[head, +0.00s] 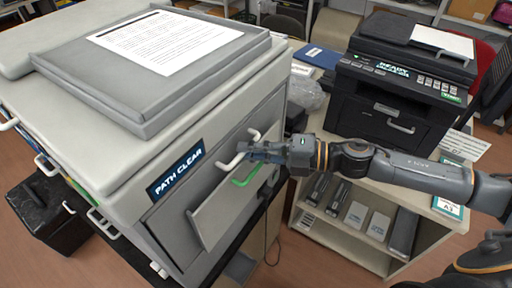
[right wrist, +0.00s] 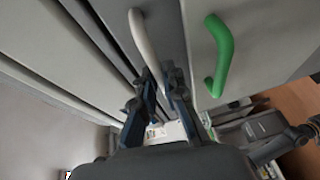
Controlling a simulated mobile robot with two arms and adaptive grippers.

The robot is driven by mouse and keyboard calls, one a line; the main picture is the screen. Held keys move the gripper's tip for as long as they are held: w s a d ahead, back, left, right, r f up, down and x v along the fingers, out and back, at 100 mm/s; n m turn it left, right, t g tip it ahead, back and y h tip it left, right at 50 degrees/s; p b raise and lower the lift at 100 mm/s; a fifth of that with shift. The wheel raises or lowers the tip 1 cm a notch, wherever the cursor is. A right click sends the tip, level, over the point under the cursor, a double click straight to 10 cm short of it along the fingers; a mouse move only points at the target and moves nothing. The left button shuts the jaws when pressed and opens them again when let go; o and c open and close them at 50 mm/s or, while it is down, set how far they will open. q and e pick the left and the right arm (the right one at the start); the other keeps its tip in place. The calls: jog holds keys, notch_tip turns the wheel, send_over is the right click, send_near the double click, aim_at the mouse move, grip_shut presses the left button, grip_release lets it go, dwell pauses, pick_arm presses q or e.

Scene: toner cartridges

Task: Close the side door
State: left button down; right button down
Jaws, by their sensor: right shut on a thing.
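The large grey machine has a "PATH CLEAR" display (head: 176,167) on its corner. On its side, a light grey door panel (head: 213,218) stands ajar, tilted out from the body. A green handle (head: 246,173) is on this panel; it also shows in the right wrist view (right wrist: 222,55). A white handle (head: 230,162) is just above the green one. My right gripper (head: 250,152) is at the white handle. In the right wrist view, its fingers (right wrist: 163,88) are closed around the lower end of the white handle (right wrist: 142,38). My left gripper is not in view.
A black printer (head: 400,95) stands on a shelf unit (head: 345,248) to the right, with several cartridges on the lower shelf. A black box (head: 45,205) is on the floor at left. Paper (head: 165,40) lies on the machine's lid.

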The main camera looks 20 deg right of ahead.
jog(key=shift+w+r, duration=0.15)
jog(key=c, duration=1.4)
grip_release()
jog(key=shift+r, duration=0.1)
jog(key=shift+a, duration=0.1)
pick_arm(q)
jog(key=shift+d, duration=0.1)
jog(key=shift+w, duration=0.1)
pick_arm(e)
jog(key=v, duration=0.7)
jog(key=shift+d, duration=0.2)
